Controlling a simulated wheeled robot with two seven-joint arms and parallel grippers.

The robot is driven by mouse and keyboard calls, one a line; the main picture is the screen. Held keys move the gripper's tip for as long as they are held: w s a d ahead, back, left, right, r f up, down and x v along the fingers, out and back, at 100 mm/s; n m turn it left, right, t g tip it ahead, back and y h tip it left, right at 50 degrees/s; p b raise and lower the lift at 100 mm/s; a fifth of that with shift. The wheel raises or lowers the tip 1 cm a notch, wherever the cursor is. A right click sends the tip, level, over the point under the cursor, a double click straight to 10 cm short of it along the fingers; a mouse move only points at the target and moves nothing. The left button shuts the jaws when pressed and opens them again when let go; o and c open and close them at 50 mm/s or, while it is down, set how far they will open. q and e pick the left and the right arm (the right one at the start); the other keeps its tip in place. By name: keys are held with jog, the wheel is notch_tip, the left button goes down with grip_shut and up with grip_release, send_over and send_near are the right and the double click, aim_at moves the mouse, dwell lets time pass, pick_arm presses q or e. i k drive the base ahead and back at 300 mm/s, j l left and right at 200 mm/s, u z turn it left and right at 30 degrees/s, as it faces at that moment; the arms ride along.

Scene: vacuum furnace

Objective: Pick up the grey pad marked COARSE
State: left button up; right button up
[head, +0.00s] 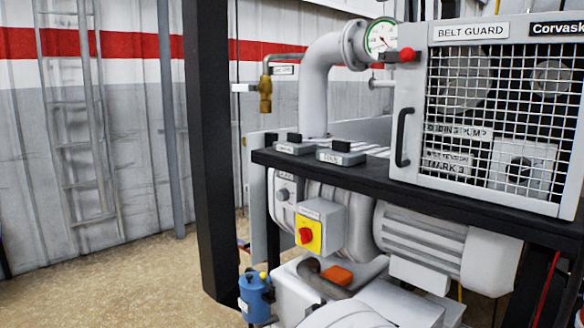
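Two small grey pads lie side by side near the left end of a black shelf. The left grey pad (295,149) and the right grey pad (341,158) each have a small pale label on the front and a black block at the back. The lettering is too small to read surely, so I cannot tell which one is marked COARSE. Neither of my grippers is in view.
The black shelf (385,188) also carries a mesh belt guard (500,110) at right. A bent grey pipe (315,85) with a gauge (381,37) rises behind the pads. A thick black post (213,150) stands left. Pump machinery fills the space below.

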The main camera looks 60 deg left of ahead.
aim_at(294, 145)
jog(key=u, duration=2.05)
